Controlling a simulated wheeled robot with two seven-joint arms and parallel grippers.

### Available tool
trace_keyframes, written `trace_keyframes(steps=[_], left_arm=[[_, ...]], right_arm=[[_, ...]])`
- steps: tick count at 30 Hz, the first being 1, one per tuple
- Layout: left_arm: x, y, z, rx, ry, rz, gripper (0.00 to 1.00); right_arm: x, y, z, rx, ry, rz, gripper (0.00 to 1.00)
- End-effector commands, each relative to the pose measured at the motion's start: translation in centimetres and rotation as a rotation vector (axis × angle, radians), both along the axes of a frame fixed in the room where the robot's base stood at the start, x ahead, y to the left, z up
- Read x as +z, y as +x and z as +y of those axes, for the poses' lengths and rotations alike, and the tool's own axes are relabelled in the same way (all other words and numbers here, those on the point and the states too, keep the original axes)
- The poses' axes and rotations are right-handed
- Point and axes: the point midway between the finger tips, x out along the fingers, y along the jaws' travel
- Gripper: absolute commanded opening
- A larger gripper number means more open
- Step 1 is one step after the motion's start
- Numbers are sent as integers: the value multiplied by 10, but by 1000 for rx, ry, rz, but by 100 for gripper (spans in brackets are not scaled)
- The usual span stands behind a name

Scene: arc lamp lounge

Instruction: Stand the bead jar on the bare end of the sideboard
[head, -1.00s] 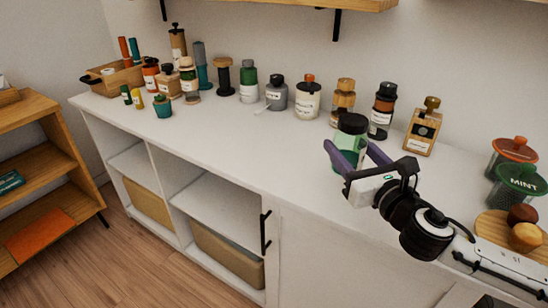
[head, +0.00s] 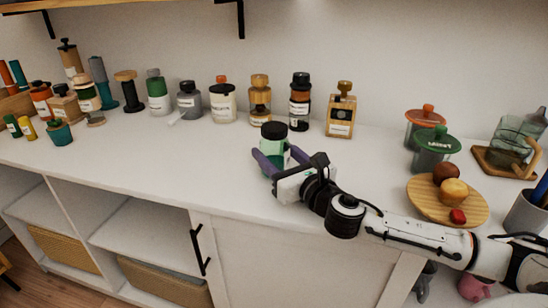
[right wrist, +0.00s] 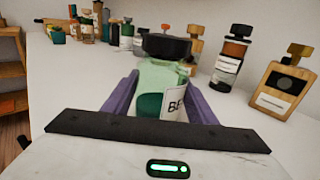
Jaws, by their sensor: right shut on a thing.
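The bead jar (head: 273,143) is a pale green glass jar with a black lid. In the right wrist view the bead jar (right wrist: 160,85) is upright between the purple fingers, and its white label reads "BE", the rest hidden. My right gripper (head: 281,160) is shut on it over the front part of the white sideboard top (head: 350,170). I cannot tell whether its base touches the surface. My left gripper is not in view.
A row of bottles and jars stands along the back, ending at a square wooden bottle (head: 341,110). To the right are an orange-lidded jar (head: 425,122), a green MINT jar (head: 433,150) and a round wooden board (head: 425,200) with small items. Bare top lies between.

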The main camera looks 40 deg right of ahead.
Motion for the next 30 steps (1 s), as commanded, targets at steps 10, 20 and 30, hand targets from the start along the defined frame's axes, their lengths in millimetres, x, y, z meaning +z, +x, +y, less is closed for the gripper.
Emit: trace_keyframes(steps=[10,20,30], left_arm=[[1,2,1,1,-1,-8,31],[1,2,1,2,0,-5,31],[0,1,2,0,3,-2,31]], right_arm=[[-3,0,0,0,0,-5,17],[-3,0,0,0,0,-2,71],[-2,-22,2,1,-3,2,71]])
